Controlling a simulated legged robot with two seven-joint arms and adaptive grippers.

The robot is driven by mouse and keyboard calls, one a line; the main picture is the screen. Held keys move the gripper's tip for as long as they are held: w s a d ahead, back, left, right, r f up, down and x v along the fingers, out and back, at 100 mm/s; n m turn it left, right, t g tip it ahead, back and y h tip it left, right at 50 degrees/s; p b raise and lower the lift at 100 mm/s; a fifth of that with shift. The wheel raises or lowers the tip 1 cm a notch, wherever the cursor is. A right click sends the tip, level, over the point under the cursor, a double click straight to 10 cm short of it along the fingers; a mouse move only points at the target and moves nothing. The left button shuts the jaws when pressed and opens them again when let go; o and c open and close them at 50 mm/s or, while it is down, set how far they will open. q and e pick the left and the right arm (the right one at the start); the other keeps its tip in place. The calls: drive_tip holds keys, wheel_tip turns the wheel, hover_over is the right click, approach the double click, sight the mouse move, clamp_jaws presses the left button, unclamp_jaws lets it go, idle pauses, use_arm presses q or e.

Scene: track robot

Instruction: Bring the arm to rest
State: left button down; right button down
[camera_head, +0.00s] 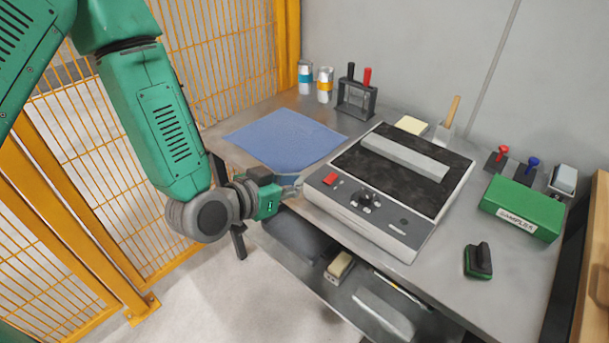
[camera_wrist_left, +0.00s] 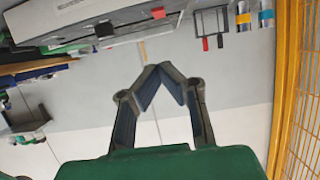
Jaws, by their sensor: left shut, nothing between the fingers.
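My left arm comes in from the upper left in the head view. Its gripper (camera_head: 296,187) is at the front edge of the workbench, just left of the grey device. In the left wrist view the two dark fingers (camera_wrist_left: 160,72) meet at their tips, with nothing between them. The gripper is shut and empty. My right gripper is in neither view.
The workbench (camera_head: 455,290) holds a grey device (camera_head: 408,205), blue cloth (camera_head: 283,140), green samples box (camera_head: 522,208), dark-handled block (camera_head: 478,261) and tool rack (camera_head: 356,98). A lower shelf (camera_head: 325,288) lies beneath. Yellow mesh fencing (camera_head: 225,60) stands behind my arm.

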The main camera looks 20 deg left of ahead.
use_arm(q)
drive_tip(key=shift+a, duration=0.2)
drive_tip(key=shift+d, duration=0.1)
drive_tip(key=s+a+f+n+g+y, duration=0.15)
drive_tip(key=s+f+g, duration=0.45)
drive_tip(key=s+f, duration=0.65)
drive_tip(key=s+a+f+n+g+y, duration=0.1)
drive_tip(key=s+a+f+g, duration=0.2)
drive_tip(key=s, duration=0.4)
drive_tip(key=s+a+f+n+g+y, duration=0.1)
drive_tip(key=s+a+f+g+y, duration=0.1)
drive_tip(key=s+f, duration=0.4)
drive_tip(key=shift+s+a+g, duration=0.6)
drive_tip(key=shift+s+g, duration=0.1)
drive_tip(key=shift+s, duration=0.15)
drive_tip(key=shift+f, duration=0.1)
